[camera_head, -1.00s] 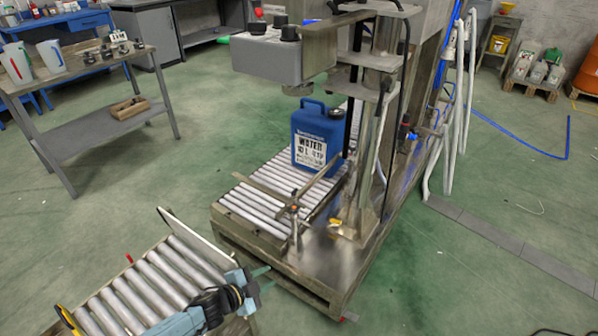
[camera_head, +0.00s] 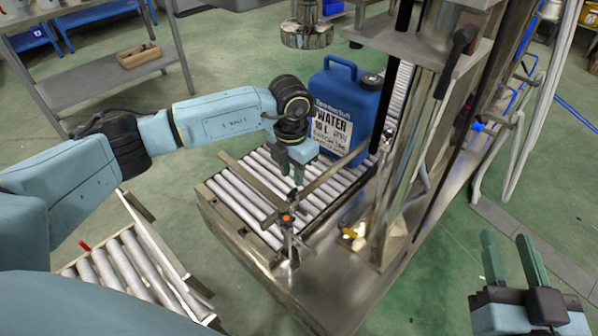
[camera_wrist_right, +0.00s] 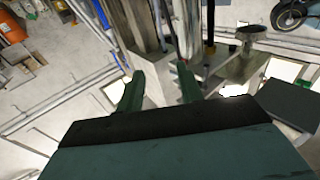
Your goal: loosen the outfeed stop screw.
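A clamp with an orange-marked screw (camera_head: 287,218) stands on a post at the front end of the filler's roller conveyor (camera_head: 250,212). Flat metal stop bars (camera_head: 255,180) cross the rollers by it. I cannot tell from the pictures whether this is the outfeed screw. My left gripper (camera_head: 293,176) points down above the rollers, behind the clamp and apart from it; its finger gap is unclear. My right gripper (camera_head: 506,240) is open and empty at the lower right, away from the clamp. Its spread fingers also show in the right wrist view (camera_wrist_right: 160,90).
A blue water canister (camera_head: 345,108) stands upright on the rollers behind my left gripper. The filler's metal column (camera_head: 408,130) rises to the right of the clamp. A round steel head (camera_head: 306,36) hangs above. A second roller conveyor (camera_head: 125,265) lies at lower left.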

